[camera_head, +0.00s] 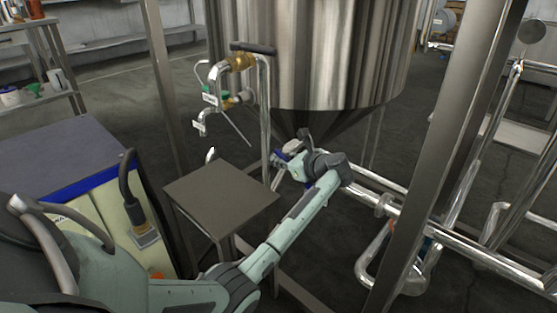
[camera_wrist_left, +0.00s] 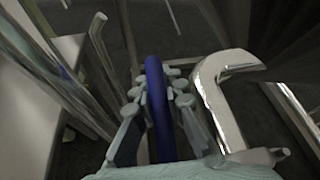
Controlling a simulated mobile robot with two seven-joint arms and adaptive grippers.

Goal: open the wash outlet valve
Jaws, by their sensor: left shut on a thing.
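A blue valve handle (camera_wrist_left: 158,108) stands upright between the fingers of my left gripper (camera_wrist_left: 157,88) in the left wrist view. The fingers are shut on it from both sides. In the head view, my left gripper (camera_head: 284,159) is under the steel tank (camera_head: 310,50), beside its cone-shaped bottom. Only a little blue shows there, and the wrist hides most of the valve. I cannot read a label on this valve. A bent steel pipe (camera_wrist_left: 212,90) is just right of the fingers in the wrist view. My right gripper is not in view.
A brass valve (camera_head: 240,62) and green-handled taps hang on pipes left of the tank. A small steel table (camera_head: 220,198) stands left of my forearm. Steel frame posts (camera_head: 445,150) and low pipes (camera_head: 455,245) bound the right side.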

